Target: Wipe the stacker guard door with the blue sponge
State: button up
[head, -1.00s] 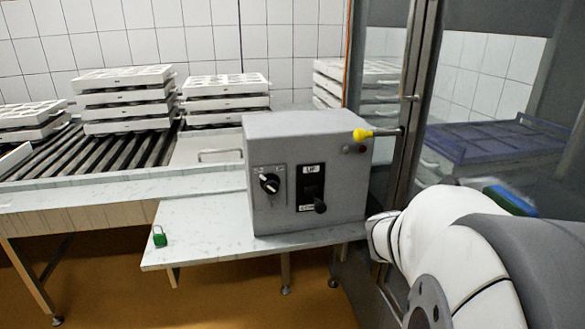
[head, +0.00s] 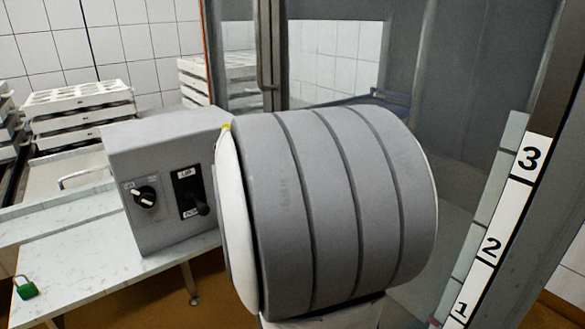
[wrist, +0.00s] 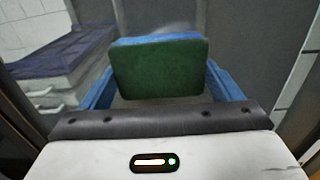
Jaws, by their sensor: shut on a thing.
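The blue sponge (wrist: 160,68), with a green face toward the camera, is held between the blue fingers of my gripper (wrist: 160,76) in the wrist view. The gripper is shut on it. The stacker guard door (head: 335,65) is a clear panel with a metal frame in the head view. In the wrist view a pale hazy patch shows above the sponge's top edge. I cannot tell whether the sponge touches the panel. In the head view my arm hides the gripper, the sponge and the lower door.
A grey control box (head: 165,185) stands on a steel shelf (head: 90,285) with a green padlock (head: 26,288). White mould stacks (head: 80,115) stand at left. A numbered strip (head: 508,225) runs along the right post. A blue mould (wrist: 70,50) shows behind the panel in the wrist view.

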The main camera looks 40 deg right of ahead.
jog(key=w+p, duration=0.1)
jog(key=w, duration=0.6)
jog(key=shift+d, duration=0.4)
dwell(0.3)
jog(key=shift+w+a+p, duration=0.15)
jog(key=shift+a+p, duration=0.15)
jog(key=shift+a, duration=1.2)
jog(key=shift+w+a+p, duration=0.1)
jog(key=shift+a+p, duration=0.2)
jog(key=shift+a, duration=1.15)
jog(key=a, duration=0.3)
jog(key=shift+w, duration=0.15)
jog(key=shift+w, duration=0.1)
